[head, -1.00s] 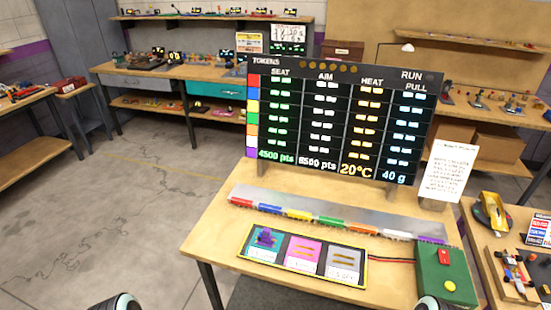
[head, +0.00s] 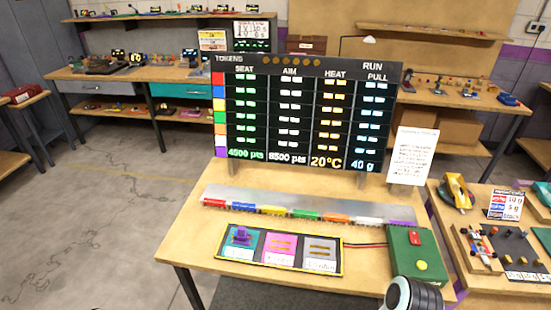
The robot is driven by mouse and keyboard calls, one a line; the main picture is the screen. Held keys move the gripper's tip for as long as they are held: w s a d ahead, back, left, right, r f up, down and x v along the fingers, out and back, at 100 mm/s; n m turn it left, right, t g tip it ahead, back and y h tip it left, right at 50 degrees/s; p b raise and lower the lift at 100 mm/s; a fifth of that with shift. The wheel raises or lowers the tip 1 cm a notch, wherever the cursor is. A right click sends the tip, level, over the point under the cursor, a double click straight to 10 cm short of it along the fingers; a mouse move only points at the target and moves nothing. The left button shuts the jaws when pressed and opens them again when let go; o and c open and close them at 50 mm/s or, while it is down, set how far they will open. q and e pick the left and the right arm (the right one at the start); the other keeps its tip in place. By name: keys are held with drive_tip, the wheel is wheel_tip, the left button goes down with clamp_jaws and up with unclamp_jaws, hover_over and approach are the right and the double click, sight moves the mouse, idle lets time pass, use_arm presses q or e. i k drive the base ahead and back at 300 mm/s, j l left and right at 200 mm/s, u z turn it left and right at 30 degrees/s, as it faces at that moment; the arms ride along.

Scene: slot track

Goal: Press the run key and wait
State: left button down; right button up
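A green control box (head: 412,254) stands at the right end of the wooden table. It carries a red switch (head: 414,238) and a round yellow button (head: 421,265); I cannot read which is the run key. A black display board (head: 295,115) behind it shows SEAT, AIM, HEAT and RUN PULL columns, with 4500 pts, 8500 pts, 20°C and 40 g at the bottom. A white and black part of my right arm shows at the bottom edge, just below the box and apart from the button. Neither gripper's fingers are in view.
A grey track strip (head: 290,203) with several coloured blocks runs along the table (head: 200,246). In front lies a panel with teal, magenta and grey fields (head: 280,251). A white notice (head: 413,155) stands at right. A side table (head: 480,277) with small parts is close on the right.

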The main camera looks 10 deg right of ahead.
sight(421, 265)
drive_tip(key=l+z, duration=0.1)
drive_tip(key=z, duration=0.7)
drive_tip(key=i+z, duration=0.1)
drive_tip(key=z, duration=0.25)
drive_tip(key=l+z, duration=0.1)
drive_tip(key=z, duration=0.3)
drive_tip(key=i, duration=0.05)
